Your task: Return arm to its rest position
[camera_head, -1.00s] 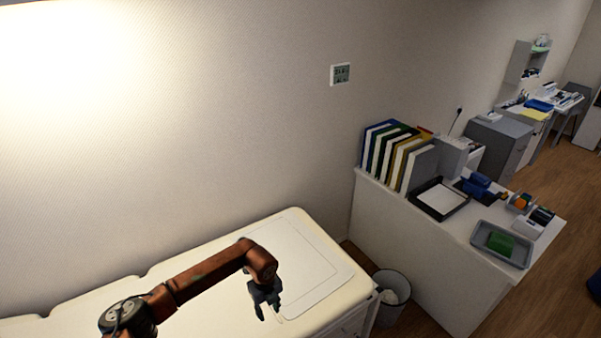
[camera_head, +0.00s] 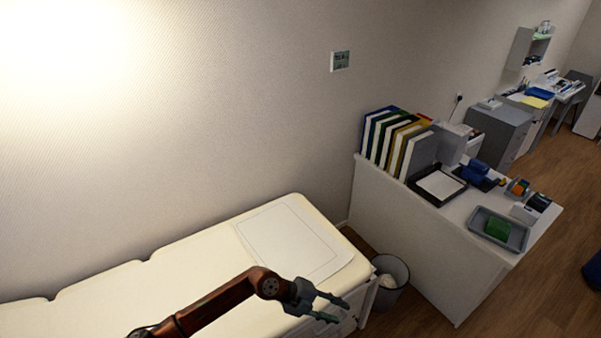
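My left arm (camera_head: 218,300) is brown and comes in from the bottom left, over the cream padded bed (camera_head: 190,268). My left gripper (camera_head: 338,309) points right, near the bed's front right corner. Its two fingers are spread apart with nothing between them. My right gripper is not in the picture.
A white pad (camera_head: 290,243) lies on the bed's right end. A grey waste bin (camera_head: 391,283) stands on the floor between the bed and the white desk (camera_head: 420,236). The desk bears upright binders (camera_head: 392,143) and a grey tray (camera_head: 481,232) holding a green block (camera_head: 497,229).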

